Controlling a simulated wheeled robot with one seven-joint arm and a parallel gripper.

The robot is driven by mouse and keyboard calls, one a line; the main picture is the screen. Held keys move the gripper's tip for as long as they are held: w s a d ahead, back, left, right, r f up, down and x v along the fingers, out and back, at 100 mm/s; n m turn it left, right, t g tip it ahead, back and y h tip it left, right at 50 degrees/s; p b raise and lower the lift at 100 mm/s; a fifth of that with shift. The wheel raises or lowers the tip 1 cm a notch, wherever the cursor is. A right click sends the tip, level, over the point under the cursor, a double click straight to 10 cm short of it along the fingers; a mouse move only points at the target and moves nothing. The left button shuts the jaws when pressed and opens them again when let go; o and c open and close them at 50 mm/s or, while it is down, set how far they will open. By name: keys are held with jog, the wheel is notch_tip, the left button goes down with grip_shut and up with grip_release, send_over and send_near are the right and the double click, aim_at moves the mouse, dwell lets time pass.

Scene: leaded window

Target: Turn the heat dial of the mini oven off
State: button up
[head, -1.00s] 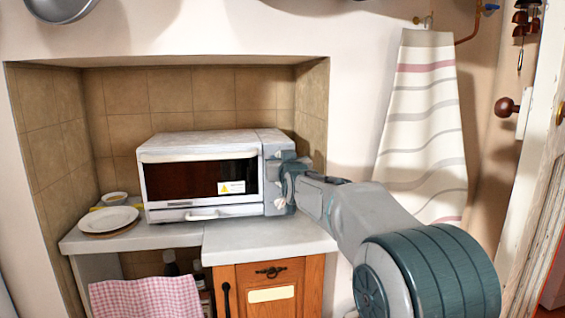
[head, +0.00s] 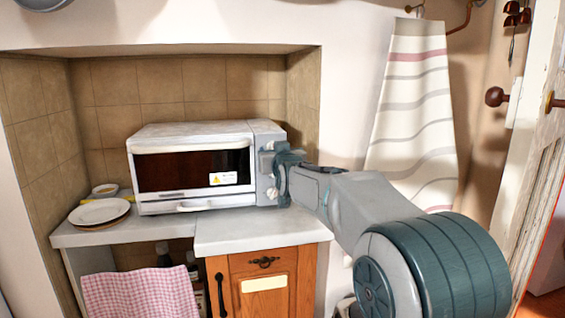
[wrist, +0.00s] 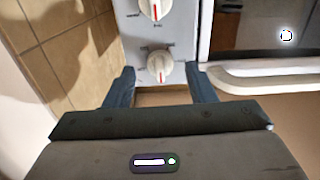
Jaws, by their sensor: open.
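The white mini oven (head: 196,132) stands on the counter in the tiled niche, its door shut. Its control panel (head: 263,137) is at the right side of the door. In the wrist view two white dials with red pointer marks show on the panel: one dial (wrist: 154,8) at the top edge and another dial (wrist: 160,66) nearer my gripper. My gripper (wrist: 161,72) is open, its fingers on either side of the nearer dial; I cannot tell whether they touch it. In the head view my gripper (head: 272,170) is at the panel and hides most of its dials. No dial label is readable.
The oven door handle (wrist: 262,76) is close beside my gripper. A tiled side wall (wrist: 65,50) is on the other side. Plates (head: 100,211) and a small bowl (head: 105,189) sit left of the oven. A striped cloth (head: 415,120) hangs at the right.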

jog(key=v, duration=1.2)
jog(key=shift+s+r, duration=0.1)
jog(key=s+d+f+m+g+h+p, duration=0.1)
jog(key=s+d+f+g+p, duration=0.2)
jog(key=s, duration=0.7)
jog(key=s+d+f+m+g+h+p, duration=0.1)
jog(key=s+d+f+g+h+p, duration=0.1)
jog(key=s+d+g+p, duration=0.4)
jog(key=s+d+f+m+g+h+p, duration=0.1)
jog(key=s+d+f+g+p, duration=0.3)
jog(key=s+d+p, duration=0.4)
jog(key=s+g+h+p, duration=0.1)
jog(key=s, duration=0.6)
jog(key=shift+s+d+m+g, duration=0.3)
jog(key=shift+s, duration=0.05)
